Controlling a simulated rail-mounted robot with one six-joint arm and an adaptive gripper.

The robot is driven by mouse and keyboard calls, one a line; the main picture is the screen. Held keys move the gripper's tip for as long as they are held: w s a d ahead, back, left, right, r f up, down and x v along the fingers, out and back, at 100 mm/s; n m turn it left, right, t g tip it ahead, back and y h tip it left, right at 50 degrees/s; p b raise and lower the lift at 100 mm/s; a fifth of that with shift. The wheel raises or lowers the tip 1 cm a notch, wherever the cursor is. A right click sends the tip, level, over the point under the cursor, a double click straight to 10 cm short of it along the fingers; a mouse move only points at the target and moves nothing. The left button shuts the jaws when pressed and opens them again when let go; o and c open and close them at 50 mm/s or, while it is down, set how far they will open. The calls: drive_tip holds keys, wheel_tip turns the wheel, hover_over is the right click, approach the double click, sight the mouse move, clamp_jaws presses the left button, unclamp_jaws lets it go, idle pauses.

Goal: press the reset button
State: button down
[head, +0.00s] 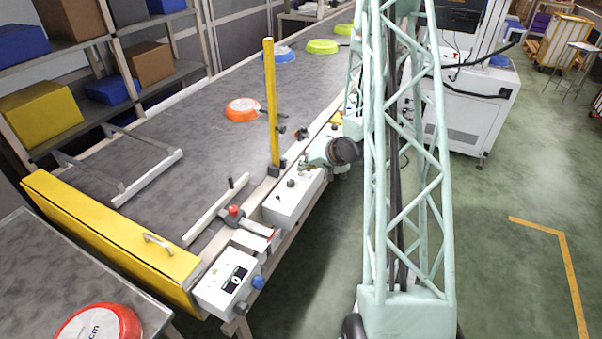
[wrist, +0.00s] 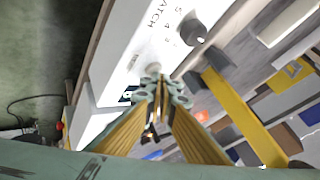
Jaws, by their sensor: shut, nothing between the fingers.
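A white control box (head: 287,207) is fixed along the conveyor's near side, with a black knob (head: 291,183) on top. In the wrist view the box face (wrist: 125,40) carries lettering and a dark dial (wrist: 193,32). A small pale round button (wrist: 153,67) shows beside a tiny label that I cannot read clearly; it seems to be the reset button. My gripper (wrist: 156,84) is shut and empty, its tips close to this button and partly overlapping it in the picture. I cannot tell whether they touch. In the head view my gripper (head: 308,166) is at the box's far end.
A yellow post (head: 271,110) rises beside the box. A red knob (head: 235,210) and a display box (head: 226,288) with a blue knob (head: 258,282) are nearer. Open floor lies right.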

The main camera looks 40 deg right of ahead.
sight(303, 173)
drive_tip(key=shift+f, duration=0.15)
drive_tip(key=shift+r, duration=0.2)
idle(0.5)
drive_tip(key=shift+r+p, duration=0.7)
drive_tip(key=shift+r, duration=0.05)
drive_tip(key=shift+r, duration=0.15)
drive_tip(key=shift+r+p, duration=1.95)
drive_tip(key=shift+r, duration=0.4)
